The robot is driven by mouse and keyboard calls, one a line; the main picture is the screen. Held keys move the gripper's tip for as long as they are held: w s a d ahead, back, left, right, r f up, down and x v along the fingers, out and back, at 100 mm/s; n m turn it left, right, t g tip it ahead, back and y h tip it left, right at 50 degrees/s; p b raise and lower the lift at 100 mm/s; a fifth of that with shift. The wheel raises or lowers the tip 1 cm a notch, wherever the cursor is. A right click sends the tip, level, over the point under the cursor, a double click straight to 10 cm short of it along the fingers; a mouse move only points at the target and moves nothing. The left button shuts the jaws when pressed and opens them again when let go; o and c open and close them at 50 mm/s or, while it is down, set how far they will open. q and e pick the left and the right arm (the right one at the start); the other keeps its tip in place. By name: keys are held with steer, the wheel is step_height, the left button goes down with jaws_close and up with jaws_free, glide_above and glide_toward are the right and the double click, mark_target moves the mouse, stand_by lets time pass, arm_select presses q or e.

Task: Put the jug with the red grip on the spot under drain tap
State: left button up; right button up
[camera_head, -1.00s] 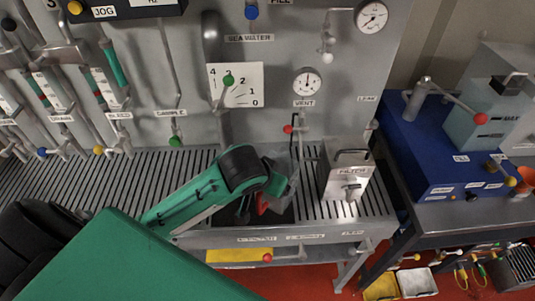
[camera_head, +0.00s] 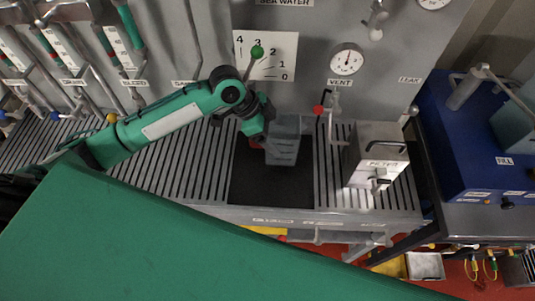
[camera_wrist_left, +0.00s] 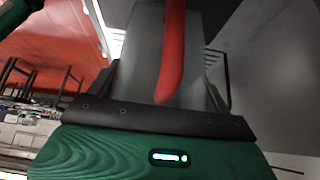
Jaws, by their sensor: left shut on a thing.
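The jug (camera_head: 284,148) is a clear grey container with graduation marks, over the dark square spot (camera_head: 270,192) in the slatted bench. My left gripper (camera_head: 262,133) is at its left side, shut on the red grip. A bit of the red grip (camera_head: 256,144) shows beside the gripper. In the left wrist view the red grip (camera_wrist_left: 172,52) runs between the fingers, with the grey jug body behind. A tap with a red knob (camera_head: 319,110) is right of the jug. I cannot tell whether the jug's base touches the spot. My right gripper is out of view.
A metal filter box (camera_head: 377,155) stands on the slats right of the dark spot. The panel behind carries a gauge (camera_head: 346,60) and a green-knobbed lever (camera_head: 257,52). A blue unit (camera_head: 450,140) is on the right. Slats (camera_head: 180,165) to the left are clear.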

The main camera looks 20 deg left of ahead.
arm_select(q)
step_height(320, 180, down, 4)
steer(key=shift+s+d+p, duration=0.1)
steer(key=shift+s+p, duration=0.05)
steer(key=shift+p, duration=0.35)
steer(key=shift+f, duration=0.65)
step_height(320, 180, down, 3)
steer(key=shift+r+p, duration=0.1)
steer(key=shift+p, duration=0.45)
steer(key=o, duration=0.9)
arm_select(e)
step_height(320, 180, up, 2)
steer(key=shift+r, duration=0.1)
